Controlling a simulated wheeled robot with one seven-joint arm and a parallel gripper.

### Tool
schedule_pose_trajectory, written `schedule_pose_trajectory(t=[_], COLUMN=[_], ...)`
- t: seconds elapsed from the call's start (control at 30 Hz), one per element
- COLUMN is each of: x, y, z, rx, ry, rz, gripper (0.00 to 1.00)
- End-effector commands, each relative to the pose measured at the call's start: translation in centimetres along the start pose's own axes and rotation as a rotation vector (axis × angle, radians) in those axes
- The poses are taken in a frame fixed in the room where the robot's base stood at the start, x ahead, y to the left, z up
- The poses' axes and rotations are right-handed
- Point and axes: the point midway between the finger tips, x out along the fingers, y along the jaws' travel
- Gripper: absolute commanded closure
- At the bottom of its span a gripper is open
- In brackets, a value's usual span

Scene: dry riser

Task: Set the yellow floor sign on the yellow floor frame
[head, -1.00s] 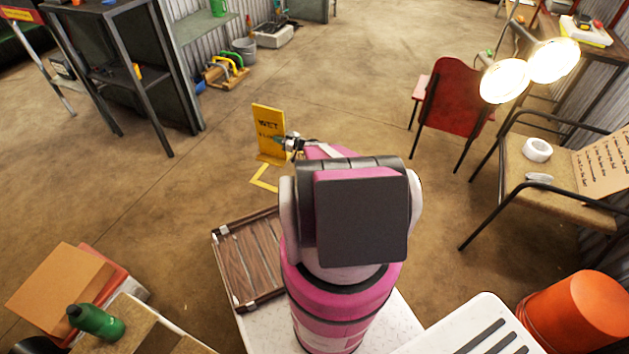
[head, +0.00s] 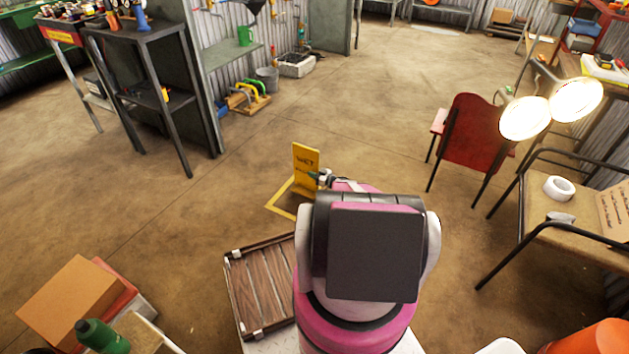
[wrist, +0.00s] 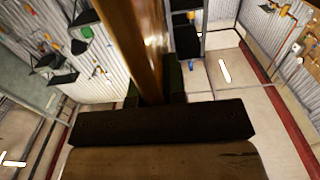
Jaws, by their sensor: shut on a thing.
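The yellow floor sign (head: 305,168) stands roughly upright in front of my arm in the head view, with dark lettering reading WET on its face. My gripper (head: 322,178) is shut on its right edge. In the wrist view the sign (wrist: 146,50) shows as a tall brownish-yellow panel between the dark fingers of my gripper (wrist: 155,95). The yellow floor frame (head: 279,202) is a flat outline on the floor, at and left of the sign's lower end. My arm hides its right part, and I cannot tell whether the sign's base touches it.
A red chair (head: 468,132) and an armchair with a tape roll (head: 559,188) stand to the right. A dark shelf (head: 150,95) stands back left. The floor between is clear.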

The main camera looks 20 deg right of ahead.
Motion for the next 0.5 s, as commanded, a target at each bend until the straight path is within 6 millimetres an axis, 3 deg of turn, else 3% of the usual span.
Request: schedule_pose_trajectory(t=[0.1,0.5], x=[-0.1,-0.1], y=[1.1,1.1], z=[0.7,4.7], rx=[0.0,0.001], ry=[0.002,0.002], rz=[-0.002,-0.002], gripper=[1.0,1.0])
